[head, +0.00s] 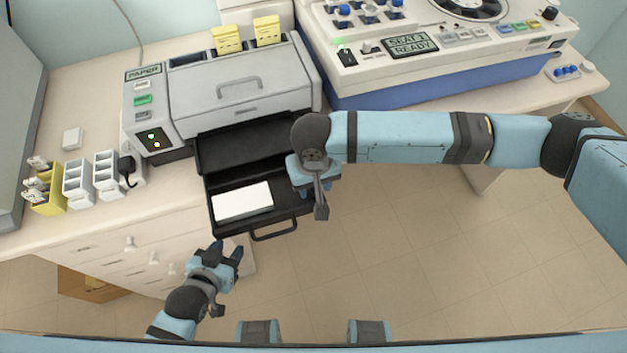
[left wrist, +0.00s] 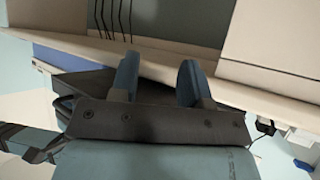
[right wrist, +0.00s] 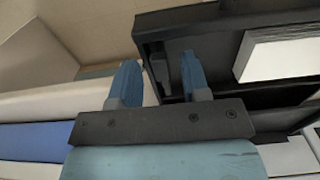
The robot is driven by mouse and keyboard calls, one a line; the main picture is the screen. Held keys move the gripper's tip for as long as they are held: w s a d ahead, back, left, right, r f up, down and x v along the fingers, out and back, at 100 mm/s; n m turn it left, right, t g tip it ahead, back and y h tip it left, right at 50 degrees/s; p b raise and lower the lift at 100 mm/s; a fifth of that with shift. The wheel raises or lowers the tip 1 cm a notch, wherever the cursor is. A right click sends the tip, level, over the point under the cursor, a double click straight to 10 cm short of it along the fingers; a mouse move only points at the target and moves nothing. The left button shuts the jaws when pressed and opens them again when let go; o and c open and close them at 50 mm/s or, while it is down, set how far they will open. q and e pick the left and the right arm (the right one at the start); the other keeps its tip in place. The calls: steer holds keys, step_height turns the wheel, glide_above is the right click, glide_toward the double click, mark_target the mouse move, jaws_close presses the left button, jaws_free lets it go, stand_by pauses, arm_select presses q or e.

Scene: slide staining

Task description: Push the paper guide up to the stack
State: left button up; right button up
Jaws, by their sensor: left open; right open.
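The white paper stack (head: 243,201) lies in the left part of the pulled-out black tray (head: 222,180), and it also shows in the right wrist view (right wrist: 285,52). A small dark upright piece that looks like the paper guide (right wrist: 160,72) stands in the tray, apart from the stack. In the head view my right arm covers that area. My right gripper (right wrist: 159,62) is open over the tray's end, with the guide appearing between its fingers. My left gripper (head: 228,249) is open and empty in front of the drawers, near the tray's front left corner.
The grey printer (head: 240,88) stands behind the tray. The tray's handle (head: 273,231) sticks out over the floor. A white machine with a reel (head: 450,35) is at the back right. White socket blocks (head: 108,175) stand on the counter at left.

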jaws_close()
steer(key=a+p, duration=0.1)
steer(key=a, duration=0.1)
steer(key=s+a+p, duration=0.1)
steer(key=a, duration=0.1)
steer(key=shift+s+r, duration=0.15)
steer(key=shift+r, duration=0.05)
steer(key=shift+a+f, duration=0.1)
steer(key=shift+a, duration=0.05)
jaws_free()
step_height(320, 180, up, 14)
steer(key=b, duration=0.1)
stand_by(0.3)
